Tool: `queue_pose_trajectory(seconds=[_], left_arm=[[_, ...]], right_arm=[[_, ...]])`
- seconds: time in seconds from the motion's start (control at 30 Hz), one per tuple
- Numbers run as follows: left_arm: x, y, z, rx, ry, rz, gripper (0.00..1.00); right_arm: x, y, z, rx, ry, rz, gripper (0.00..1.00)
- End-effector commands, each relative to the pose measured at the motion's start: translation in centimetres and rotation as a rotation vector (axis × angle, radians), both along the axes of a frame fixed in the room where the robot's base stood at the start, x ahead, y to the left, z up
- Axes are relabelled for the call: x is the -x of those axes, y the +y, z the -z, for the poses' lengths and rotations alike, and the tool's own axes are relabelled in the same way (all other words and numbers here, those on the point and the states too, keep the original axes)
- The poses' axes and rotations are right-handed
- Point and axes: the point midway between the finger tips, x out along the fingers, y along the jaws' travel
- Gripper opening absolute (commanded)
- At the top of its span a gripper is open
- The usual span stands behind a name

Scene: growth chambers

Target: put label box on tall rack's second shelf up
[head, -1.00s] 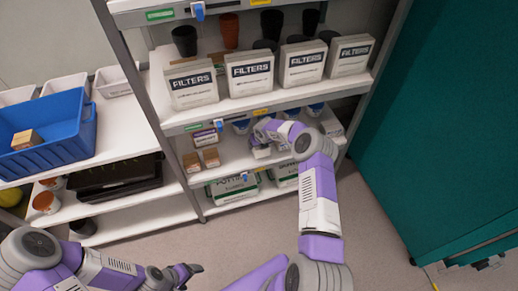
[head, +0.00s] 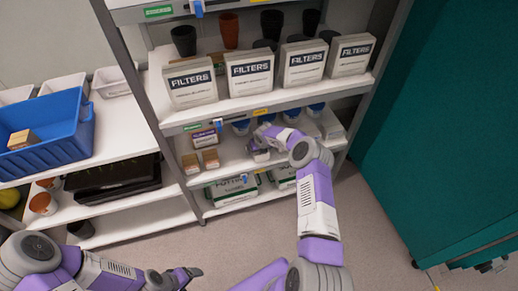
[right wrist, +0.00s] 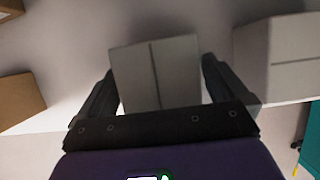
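The tall rack (head: 172,190) stands in the middle of the head view. A small pale box, which I take for the label box, shows between the fingers of my right gripper (head: 262,148) at the rack's second shelf up (head: 232,168). In the right wrist view the pale box (right wrist: 156,75) has a dark seam, and the fingers of my right gripper (right wrist: 158,85) lie close along both sides. Whether its underside touches the shelf is hidden. My left gripper (head: 184,276) is low in the head view, away from the rack; its fingers are too small to judge.
Small brown boxes (head: 210,158) stand left of my right gripper, and a white box (right wrist: 285,55) stands to its right. Blue-lidded jars (head: 291,114) are behind. Filters boxes (head: 250,77) fill the shelf above. A green panel (head: 440,130) stands right.

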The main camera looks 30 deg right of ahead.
Motion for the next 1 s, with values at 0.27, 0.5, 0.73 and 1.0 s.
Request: queue_pose_trajectory(seconds=[0.27, 0.5, 0.73, 1.0], left_arm=[[0.0, 0.0, -0.3, 0.000, 0.000, 0.000, 0.79], [0.0, 0.0, -2.1, 0.000, 0.000, 0.000, 0.79], [0.0, 0.0, -3.8, 0.000, 0.000, 0.000, 0.79], [0.0, 0.0, -4.5, 0.000, 0.000, 0.000, 0.79]], right_arm=[[0.1, 0.0, -0.8, 0.001, -0.001, -0.002, 1.00], [1.5, 0.3, -4.8, 0.004, -0.001, -0.004, 1.00], [3.3, 0.8, -9.0, 0.002, -0.002, -0.001, 1.00], [4.4, 1.1, -11.3, 0.001, 0.000, 0.000, 1.00]])
